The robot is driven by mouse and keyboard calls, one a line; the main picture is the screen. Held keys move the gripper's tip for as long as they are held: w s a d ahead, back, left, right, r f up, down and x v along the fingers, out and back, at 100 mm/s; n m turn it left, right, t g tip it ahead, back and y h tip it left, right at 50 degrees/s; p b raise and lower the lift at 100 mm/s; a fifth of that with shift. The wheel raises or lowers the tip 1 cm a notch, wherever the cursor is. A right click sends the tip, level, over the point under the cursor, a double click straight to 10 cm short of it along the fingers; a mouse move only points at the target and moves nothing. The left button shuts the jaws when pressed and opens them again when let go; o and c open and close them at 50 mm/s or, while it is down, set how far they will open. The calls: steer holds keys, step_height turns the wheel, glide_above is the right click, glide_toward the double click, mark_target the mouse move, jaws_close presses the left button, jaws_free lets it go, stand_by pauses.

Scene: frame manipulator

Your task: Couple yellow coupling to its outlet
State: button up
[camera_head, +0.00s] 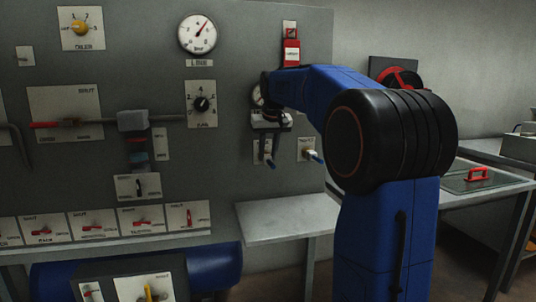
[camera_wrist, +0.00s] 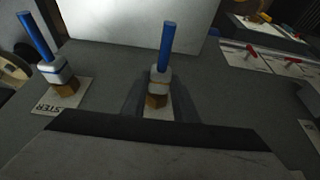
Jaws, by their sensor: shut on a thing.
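In the wrist view, a white-and-grey coupling (camera_wrist: 160,77) with a blue tube sits between the dark fingers of my gripper (camera_wrist: 158,92), which is shut on it. A brass-yellow block (camera_wrist: 156,101) shows at its base, over a pale plate on the grey panel. I cannot tell whether the coupling is seated in this outlet. In the head view, my gripper (camera_head: 268,121) is at the panel, above a blue tube end (camera_head: 271,165). A second, similar coupling (camera_wrist: 55,72) with a brass-yellow base sits on a labelled plate to the left; it shows on the right in the head view (camera_head: 309,154).
The grey panel (camera_head: 230,100) carries gauges, knobs and red-handled valves. A bare grey table (camera_head: 285,220) stands below the outlets. A bench (camera_head: 470,175) with a red handle stands at right.

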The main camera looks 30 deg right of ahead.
steer(key=shift+w+d, duration=0.1)
steer(key=shift+w, duration=0.35)
steer(key=o, duration=1)
steer(key=shift+o, duration=0.2)
steer(key=shift+r, duration=0.1)
steer(key=v, duration=1.7)
steer(key=shift+s, duration=0.15)
